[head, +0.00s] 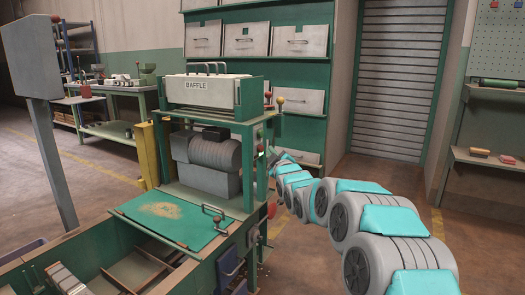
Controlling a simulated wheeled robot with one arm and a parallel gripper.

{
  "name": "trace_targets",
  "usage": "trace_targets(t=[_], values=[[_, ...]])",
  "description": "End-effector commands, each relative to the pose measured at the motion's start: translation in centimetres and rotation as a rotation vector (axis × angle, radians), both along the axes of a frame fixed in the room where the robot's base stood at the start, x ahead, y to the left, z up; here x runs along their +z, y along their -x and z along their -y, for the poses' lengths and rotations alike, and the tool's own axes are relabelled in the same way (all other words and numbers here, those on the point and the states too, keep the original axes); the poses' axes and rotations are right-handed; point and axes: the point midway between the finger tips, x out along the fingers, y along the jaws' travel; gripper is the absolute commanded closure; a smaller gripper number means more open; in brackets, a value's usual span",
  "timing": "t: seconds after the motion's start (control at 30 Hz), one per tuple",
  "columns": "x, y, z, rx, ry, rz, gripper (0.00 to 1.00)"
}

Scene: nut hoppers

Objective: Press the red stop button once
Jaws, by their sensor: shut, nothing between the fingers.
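A round red knob (271,210) shows on the right side of the green machine (190,195), low on its front post; it looks like the stop button, but it is too small to be sure. My grey and teal arm runs from the lower right back to the machine's right side. My gripper (276,154) is at the arm's far end, small and partly hidden beside the right post, near a small green light (261,153). It is shut and empty, above and beyond the red knob. I cannot tell whether it touches the machine.
A box marked BAFFLE (206,91) sits on top of the machine, with ball-ended levers (279,100) at its right. A green lid (165,222) with a handle lies in front. A grey panel on a post (32,60) stands left. Floor right of the machine is partly clear.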

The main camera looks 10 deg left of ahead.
Motion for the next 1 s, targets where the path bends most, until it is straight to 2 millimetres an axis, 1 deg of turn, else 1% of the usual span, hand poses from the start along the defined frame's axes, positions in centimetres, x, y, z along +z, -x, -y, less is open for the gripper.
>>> trace_targets(t=[0.47, 0.73, 1.0], values=[[-0.03, -0.03, -0.05, 0.0, 0.0, 0.0, 1.0], [-0.04, -0.31, -0.71, 0.0, -0.001, 0.001, 1.0], [0.04, -0.3, -0.77, 0.0, 0.0, 0.0, 1.0]])
